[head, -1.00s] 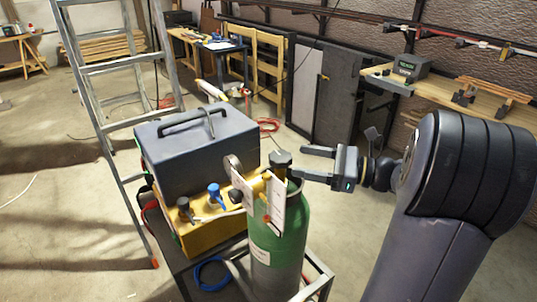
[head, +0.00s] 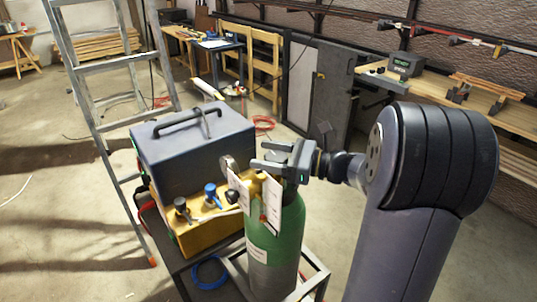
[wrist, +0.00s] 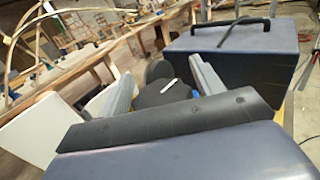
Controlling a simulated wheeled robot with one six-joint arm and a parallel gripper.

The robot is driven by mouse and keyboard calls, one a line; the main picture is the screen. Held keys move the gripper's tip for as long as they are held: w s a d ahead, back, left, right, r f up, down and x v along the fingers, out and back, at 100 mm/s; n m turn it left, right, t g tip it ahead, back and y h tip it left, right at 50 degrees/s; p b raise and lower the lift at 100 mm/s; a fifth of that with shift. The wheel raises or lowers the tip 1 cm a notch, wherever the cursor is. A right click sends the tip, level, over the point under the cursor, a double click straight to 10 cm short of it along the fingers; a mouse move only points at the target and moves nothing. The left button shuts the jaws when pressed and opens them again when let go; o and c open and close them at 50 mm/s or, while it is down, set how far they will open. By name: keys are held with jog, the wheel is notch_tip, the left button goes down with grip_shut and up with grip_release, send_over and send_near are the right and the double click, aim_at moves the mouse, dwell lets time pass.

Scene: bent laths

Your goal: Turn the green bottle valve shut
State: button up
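The green bottle (head: 283,235) stands upright, with white tags (head: 271,205) hanging at its neck. Its dark valve knob (head: 276,156) is at the top and mostly covered by my gripper in the head view. My gripper (head: 266,156) is level with the knob, its two fingers reaching left along either side of it. In the wrist view the black knob (wrist: 160,94) with a white mark lies between the spread fingers. My gripper looks open around the knob; whether either finger touches it cannot be told.
A dark blue-grey box with a handle (head: 192,140) sits on a yellow unit with knobs (head: 205,232), close left of the bottle. A round gauge (head: 227,163) is near the fingertips. A ladder (head: 108,125) stands left. A workbench (head: 495,105) runs along the right wall.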

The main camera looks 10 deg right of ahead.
jog(key=c, duration=0.8)
jog(key=shift+m+t+h, duration=0.3)
jog(key=shift+t, duration=0.1)
jog(key=m+t+h, duration=0.2)
jog(key=t, duration=0.1)
jog(key=shift+w+d+f+b, duration=0.1)
jog(key=shift+b, duration=0.25)
jog(key=m+t+h+b, duration=0.2)
jog(key=m+h, duration=0.1)
jog(key=shift+w+d+f, duration=0.1)
jog(key=shift+w, duration=0.05)
jog(key=m+t+h+b, duration=0.2)
jog(key=h+b, duration=0.1)
jog(key=shift+d+h, duration=0.2)
jog(key=shift+h, duration=0.1)
jog(key=shift+w+d+m+t+h+b, duration=0.1)
jog(key=shift+m+t+h+b, duration=0.2)
jog(key=shift+m+h+b, duration=0.5)
jog(key=shift+r, duration=0.2)
